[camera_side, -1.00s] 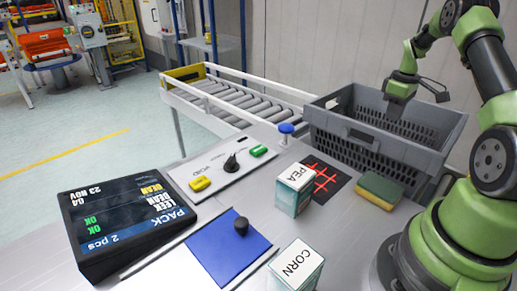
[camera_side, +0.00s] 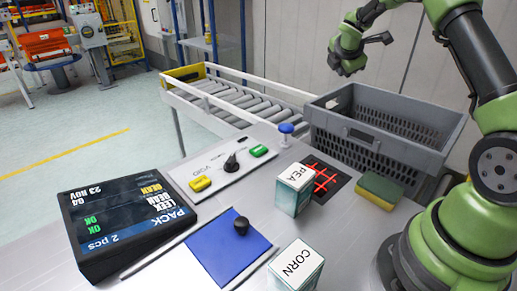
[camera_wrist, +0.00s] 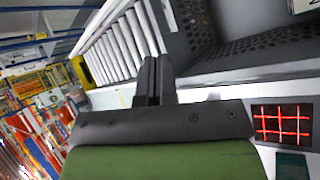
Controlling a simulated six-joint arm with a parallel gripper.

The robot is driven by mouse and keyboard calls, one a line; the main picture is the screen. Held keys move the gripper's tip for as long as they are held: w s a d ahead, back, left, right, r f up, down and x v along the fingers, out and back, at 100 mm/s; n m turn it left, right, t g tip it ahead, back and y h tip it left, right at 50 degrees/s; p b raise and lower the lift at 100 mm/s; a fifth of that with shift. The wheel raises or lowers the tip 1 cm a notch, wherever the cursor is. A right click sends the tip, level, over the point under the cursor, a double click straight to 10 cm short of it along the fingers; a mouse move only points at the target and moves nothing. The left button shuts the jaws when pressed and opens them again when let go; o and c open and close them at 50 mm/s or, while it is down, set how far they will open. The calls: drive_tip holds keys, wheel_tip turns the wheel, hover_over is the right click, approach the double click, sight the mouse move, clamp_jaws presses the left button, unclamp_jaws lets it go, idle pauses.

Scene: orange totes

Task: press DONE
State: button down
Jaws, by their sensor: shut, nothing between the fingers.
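A white control panel (camera_side: 222,168) on the table carries a yellow button (camera_side: 200,183), a black knob (camera_side: 231,163) and a green button (camera_side: 258,151). "VOID" is printed near the knob; I cannot read DONE on either button. My gripper (camera_side: 343,66) is raised high above the back left of the grey crate, well away from the panel and touching nothing. In the wrist view its fingers (camera_wrist: 152,78) are together and empty. The screen (camera_side: 125,218) reads "PACK", "LEEK", "BEAN", "BEAN", "04 23 NOV", two green "OK" and "2 pcs".
A blue-topped post (camera_side: 286,130), PEA box (camera_side: 294,190), CORN box (camera_side: 296,268), sponge (camera_side: 379,190), red-grid mat (camera_side: 322,180) and blue plate with black knob (camera_side: 222,252) occupy the table.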

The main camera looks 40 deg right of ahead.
drive_tip(key=w+a+n+t+y, duration=0.35)
drive_tip(key=w+a+n, duration=0.4)
drive_tip(key=a, duration=0.35)
drive_tip(key=n+t+y, duration=0.2)
drive_tip(key=n+y, duration=0.3)
drive_tip(key=n, duration=0.2)
hover_over(261, 148)
wheel_tip(261, 148, down, 6)
drive_tip(key=shift+f, duration=0.2)
drive_tip(key=shift+g, duration=0.25)
drive_tip(key=shift+f, duration=4.4)
drive_tip(key=shift+f, duration=0.15)
drive_tip(key=shift+f, duration=0.25)
